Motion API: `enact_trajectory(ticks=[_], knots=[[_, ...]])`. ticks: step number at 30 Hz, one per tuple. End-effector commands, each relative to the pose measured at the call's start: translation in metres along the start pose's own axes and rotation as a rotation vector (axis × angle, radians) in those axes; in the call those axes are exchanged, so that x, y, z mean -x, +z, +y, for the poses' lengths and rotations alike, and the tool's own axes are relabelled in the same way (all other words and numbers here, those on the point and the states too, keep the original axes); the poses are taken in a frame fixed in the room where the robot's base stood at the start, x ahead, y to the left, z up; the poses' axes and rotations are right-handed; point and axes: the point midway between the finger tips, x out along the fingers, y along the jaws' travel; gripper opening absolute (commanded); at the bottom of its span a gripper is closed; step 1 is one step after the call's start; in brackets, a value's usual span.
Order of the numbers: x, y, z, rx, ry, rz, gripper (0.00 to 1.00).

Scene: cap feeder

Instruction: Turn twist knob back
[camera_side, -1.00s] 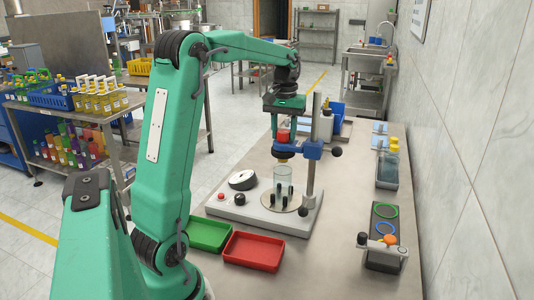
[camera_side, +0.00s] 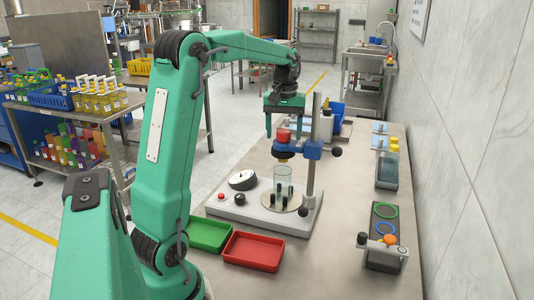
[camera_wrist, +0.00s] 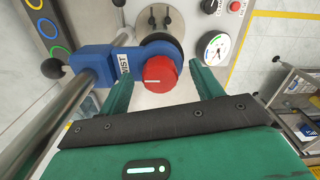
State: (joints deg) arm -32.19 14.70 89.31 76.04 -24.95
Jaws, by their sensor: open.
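The red twist knob (camera_wrist: 160,75) has a white line across its face, lying nearly level in the wrist view. It sits on the blue head (camera_wrist: 97,65), marked with "TWIST" lettering; in the side view the knob (camera_side: 283,135) is on top of that head, on the metal post. My gripper (camera_wrist: 162,80) is open, with one green finger on each side of the knob. In the wrist view both fingers appear apart from it. In the side view my gripper (camera_side: 284,121) is above the knob; how far its tips reach down beside it is hard to tell.
Below the head, a clear cylinder (camera_side: 284,175) stands on the grey base (camera_side: 236,213) with a dial (camera_side: 242,180). The post (camera_side: 313,150) rises close beside my gripper. Green (camera_side: 209,247) and red (camera_side: 269,260) trays lie in front.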

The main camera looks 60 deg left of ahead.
Motion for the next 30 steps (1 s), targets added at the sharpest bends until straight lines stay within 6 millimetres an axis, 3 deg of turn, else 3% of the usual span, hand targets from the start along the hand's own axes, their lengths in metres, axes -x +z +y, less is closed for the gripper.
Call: enact_trajectory(ticks=[30], knots=[[0.056, 0.0, 0.0, 0.0, 0.001, 0.002, 0.65]])
